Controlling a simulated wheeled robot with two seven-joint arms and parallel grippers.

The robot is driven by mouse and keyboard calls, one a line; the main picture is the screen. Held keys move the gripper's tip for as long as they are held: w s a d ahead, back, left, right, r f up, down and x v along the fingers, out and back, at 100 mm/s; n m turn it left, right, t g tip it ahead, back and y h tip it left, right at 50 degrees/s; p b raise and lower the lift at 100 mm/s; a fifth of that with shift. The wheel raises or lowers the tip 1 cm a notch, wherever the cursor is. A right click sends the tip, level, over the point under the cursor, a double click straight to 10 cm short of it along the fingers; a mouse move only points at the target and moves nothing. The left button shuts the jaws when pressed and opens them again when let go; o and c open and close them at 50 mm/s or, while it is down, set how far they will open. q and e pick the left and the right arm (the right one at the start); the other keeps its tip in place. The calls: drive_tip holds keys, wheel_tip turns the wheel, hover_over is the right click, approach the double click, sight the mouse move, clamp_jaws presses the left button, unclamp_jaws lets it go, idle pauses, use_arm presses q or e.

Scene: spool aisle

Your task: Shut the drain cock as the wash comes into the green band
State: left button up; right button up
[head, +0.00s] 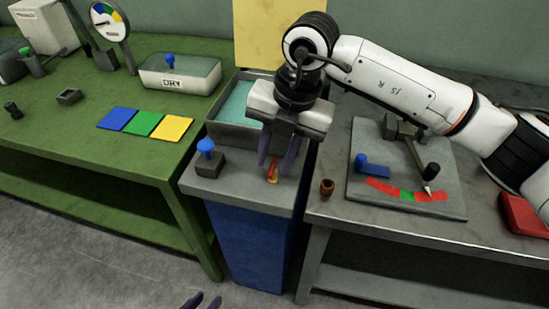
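A small red handle (273,170) on a yellow base sits on the front ledge of the grey tank (225,133), which holds teal liquid (238,102). I cannot tell for sure that it is the drain cock. My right gripper (275,170) points down over it, fingers apart on either side; contact is unclear. A blue-knobbed valve (205,147) stands to its left. On the right bench, a plate has a red-green-red arc, green band (407,195) in the middle; a pointer (418,165) ends over the red right of green.
The green bench (60,150) at left carries a round coloured dial (108,22), a tray marked DRY (180,75) and blue, green and yellow squares (145,123). On the right bench are a brown cup (326,187) and a red block (521,214). The floor in front is clear.

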wheel_tip(320, 180, up, 9)
drive_tip(key=d, duration=0.1)
drive_tip(key=shift+s+d, duration=0.25)
drive_tip(key=shift+d, duration=0.15)
